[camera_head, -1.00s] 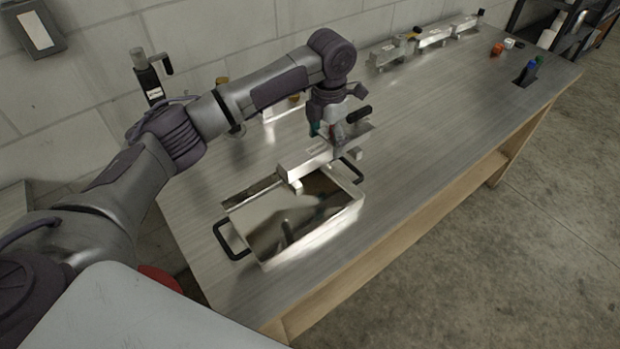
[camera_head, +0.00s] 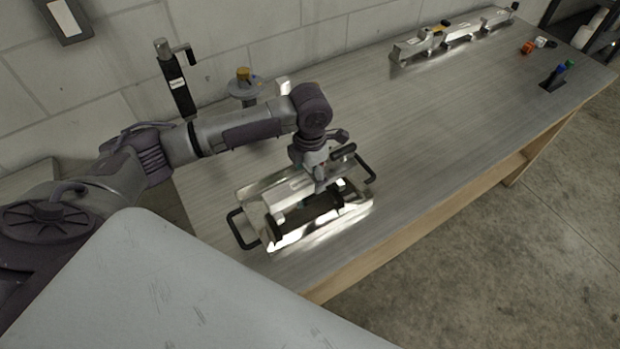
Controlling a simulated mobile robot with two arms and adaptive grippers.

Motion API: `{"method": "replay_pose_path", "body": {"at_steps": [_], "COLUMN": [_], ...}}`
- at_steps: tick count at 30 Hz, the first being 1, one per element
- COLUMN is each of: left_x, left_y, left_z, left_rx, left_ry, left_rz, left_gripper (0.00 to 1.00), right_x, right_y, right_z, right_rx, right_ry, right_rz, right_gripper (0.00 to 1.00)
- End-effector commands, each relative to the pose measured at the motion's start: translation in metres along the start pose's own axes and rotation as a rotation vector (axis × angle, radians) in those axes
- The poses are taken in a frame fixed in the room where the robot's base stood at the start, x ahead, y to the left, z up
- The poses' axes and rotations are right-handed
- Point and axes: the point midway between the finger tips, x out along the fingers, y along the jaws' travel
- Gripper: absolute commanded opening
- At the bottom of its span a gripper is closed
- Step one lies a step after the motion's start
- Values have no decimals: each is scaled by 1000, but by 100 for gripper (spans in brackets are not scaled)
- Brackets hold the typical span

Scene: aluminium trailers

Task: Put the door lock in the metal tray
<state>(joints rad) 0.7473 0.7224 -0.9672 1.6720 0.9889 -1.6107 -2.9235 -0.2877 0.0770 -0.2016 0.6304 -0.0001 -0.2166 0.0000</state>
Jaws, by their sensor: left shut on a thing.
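The shiny metal tray (camera_head: 318,238) with black handles at its two ends lies on the near left part of the bench. My left gripper (camera_head: 320,180) is over the tray and shut on the door lock (camera_head: 283,190), a long silvery metal piece with a black grip at its right end. The lock lies along the tray's length, over its back half, and casts a dark reflection in the tray. I cannot tell whether it touches the tray floor. The fingertips are partly hidden by the wrist and the lock. My right gripper is not in view.
Several similar metal parts (camera_head: 455,38) stand along the wall at the back right. Small orange caps (camera_head: 527,47) and a dark holder with blue and green handles (camera_head: 553,78) are at the far right. A black-handled upright tool (camera_head: 176,84) stands behind my arm. The bench middle (camera_head: 440,120) is clear.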

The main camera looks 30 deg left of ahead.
Motion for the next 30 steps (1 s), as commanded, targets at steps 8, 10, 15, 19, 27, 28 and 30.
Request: {"method": "replay_pose_path", "body": {"at_steps": [8, 10, 15, 19, 27, 28, 30], "left_x": [33, 37, 38, 40, 41, 41, 41], "left_y": [0, 0, 0, 0, 0, 0, 0], "left_z": [0, 0, 0, 0, 0, 0, 0], "left_rx": [0, 1, 1, 1, 1, 1, 1], "left_ry": [0, 0, -2, -1, 1, 1, 1], "left_rz": [-1, 1, 1, 1, 1, 1, 1], "left_gripper": [10, 10, 10, 10, 100, 100, 100], "right_x": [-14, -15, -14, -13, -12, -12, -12], "right_y": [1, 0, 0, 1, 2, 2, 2], "right_z": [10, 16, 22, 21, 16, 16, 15], "right_rx": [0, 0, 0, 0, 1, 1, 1], "right_ry": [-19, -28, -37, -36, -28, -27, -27], "right_rz": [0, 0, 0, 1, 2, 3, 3], "right_gripper": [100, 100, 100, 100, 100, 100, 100]}}
